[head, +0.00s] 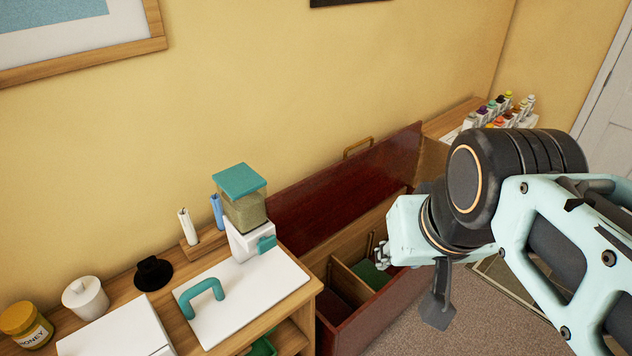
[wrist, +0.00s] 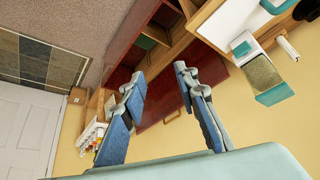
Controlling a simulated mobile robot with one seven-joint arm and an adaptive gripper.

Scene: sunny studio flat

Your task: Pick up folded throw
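No folded throw can be made out for certain. A green thing (head: 372,275), perhaps folded cloth, lies in a compartment of the open dark red chest (head: 372,325); it also shows in the wrist view (wrist: 147,42). Another compartment beside it is dark, and I cannot tell what it holds. My gripper (head: 381,256) hangs above the chest's right part, apart from the green thing. In the wrist view my gripper (wrist: 158,75) has its two fingers spread with nothing between them.
The chest's raised lid (head: 345,190) leans back near the yellow wall. On the left, a wooden cabinet bears a white board (head: 245,300), a teal-lidded dispenser (head: 243,205) and jars. Colourful bottles (head: 500,110) stand at the back right. Carpet (head: 440,325) lies before the chest.

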